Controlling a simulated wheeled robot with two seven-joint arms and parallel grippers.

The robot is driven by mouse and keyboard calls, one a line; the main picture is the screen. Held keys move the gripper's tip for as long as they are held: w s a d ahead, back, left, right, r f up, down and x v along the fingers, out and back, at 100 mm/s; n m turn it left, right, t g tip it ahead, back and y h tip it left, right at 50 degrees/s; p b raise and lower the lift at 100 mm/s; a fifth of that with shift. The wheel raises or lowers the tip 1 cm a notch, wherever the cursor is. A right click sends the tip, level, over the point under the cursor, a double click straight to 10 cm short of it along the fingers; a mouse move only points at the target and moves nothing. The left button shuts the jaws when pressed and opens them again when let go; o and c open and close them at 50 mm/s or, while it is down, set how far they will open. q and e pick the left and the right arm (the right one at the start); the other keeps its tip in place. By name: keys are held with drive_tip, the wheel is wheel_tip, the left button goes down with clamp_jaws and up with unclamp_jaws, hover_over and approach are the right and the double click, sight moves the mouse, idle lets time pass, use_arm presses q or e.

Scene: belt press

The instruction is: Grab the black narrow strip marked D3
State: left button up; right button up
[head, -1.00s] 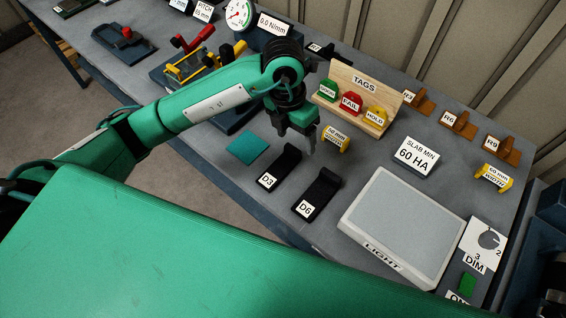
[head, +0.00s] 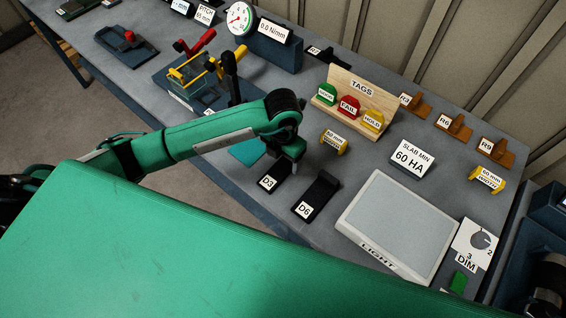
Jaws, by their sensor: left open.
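The black narrow strip marked D3 (head: 272,177) lies on the grey bench, its white label facing the front edge. My left gripper (head: 291,160) is down at the far end of this strip and hides its raised end. The left jaws are open; I cannot tell whether the strip's end is between the fingers. A like black strip marked D6 (head: 317,195) lies just to the right of it. My right gripper is not in view.
A teal square (head: 246,152) lies left of D3, partly under my left arm. The light panel (head: 398,222) is at right. The wooden TAGS rack (head: 356,105) and a yellow width gauge (head: 334,141) stand behind. A yellow-and-red fixture (head: 196,70) is at back left.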

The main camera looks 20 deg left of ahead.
sight(283, 166)
use_arm(q)
wheel_tip(283, 166, down, 2)
drive_tip(key=shift+s, duration=0.1)
drive_tip(key=shift+f, duration=0.4)
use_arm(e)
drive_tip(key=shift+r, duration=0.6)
use_arm(q)
drive_tip(key=c, duration=1.1)
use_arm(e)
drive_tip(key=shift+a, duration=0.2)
use_arm(q)
drive_tip(key=shift+r, duration=0.1)
drive_tip(key=shift+c, duration=0.2)
